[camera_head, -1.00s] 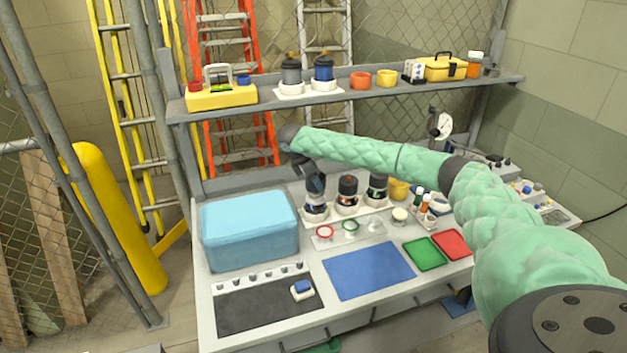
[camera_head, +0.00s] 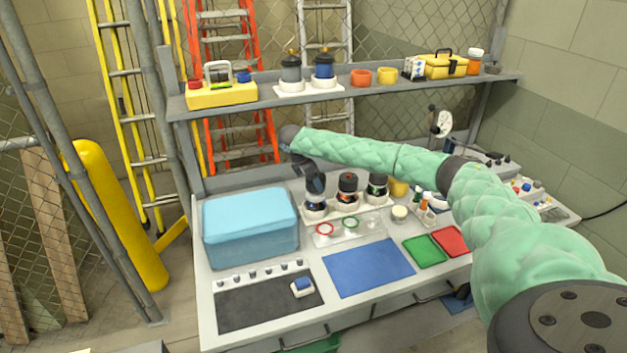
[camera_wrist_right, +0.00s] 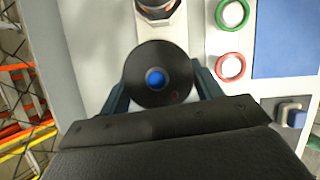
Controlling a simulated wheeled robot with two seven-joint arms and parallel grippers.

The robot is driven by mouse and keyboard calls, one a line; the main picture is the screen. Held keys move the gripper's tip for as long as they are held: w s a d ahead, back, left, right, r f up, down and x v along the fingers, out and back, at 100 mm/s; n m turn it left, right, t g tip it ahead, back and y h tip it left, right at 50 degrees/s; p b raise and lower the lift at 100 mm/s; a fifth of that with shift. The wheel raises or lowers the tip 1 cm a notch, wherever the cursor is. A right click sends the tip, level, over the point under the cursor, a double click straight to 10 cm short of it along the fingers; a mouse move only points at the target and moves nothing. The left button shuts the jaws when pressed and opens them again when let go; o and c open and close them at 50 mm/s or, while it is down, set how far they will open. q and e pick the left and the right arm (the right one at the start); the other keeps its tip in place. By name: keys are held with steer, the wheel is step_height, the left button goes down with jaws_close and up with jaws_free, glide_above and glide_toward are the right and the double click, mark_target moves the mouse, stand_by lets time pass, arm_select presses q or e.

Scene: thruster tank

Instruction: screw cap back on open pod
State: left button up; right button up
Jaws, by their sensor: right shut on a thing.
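Three dark pods stand in a row on a white rack at the back of the bench: the left pod (camera_head: 316,207), the middle pod (camera_head: 347,190) and the right pod (camera_head: 376,187). My right gripper (camera_head: 314,188) points down over the left pod and hides its upper part. In the right wrist view its fingers close on both sides of a round black cap (camera_wrist_right: 155,70) with a blue centre and a small red mark. Whether the cap touches the pod below cannot be told. Part of a neighbouring pod (camera_wrist_right: 155,6) shows at the top. My left gripper is not in view.
A clear tray with a red ring (camera_head: 324,229) and a green ring (camera_head: 350,222) lies before the pods. A light-blue box (camera_head: 250,228) stands to the left. A blue mat (camera_head: 368,268) lies in front. A shelf (camera_head: 350,93) crosses behind.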

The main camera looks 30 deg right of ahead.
mark_target(314, 186)
steer(key=shift+f, duration=0.6)
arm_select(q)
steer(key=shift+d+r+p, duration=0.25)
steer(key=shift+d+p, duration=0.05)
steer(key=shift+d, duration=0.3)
arm_select(e)
steer(key=shift+f, duration=0.15)
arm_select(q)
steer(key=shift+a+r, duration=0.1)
arm_select(e)
steer(key=shift+f, duration=0.15)
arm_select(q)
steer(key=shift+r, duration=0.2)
arm_select(e)
steer(key=shift+f, duration=0.7)
stand_by(0.5)
steer(key=o, duration=1.1)
steer(key=shift+c, duration=0.2)
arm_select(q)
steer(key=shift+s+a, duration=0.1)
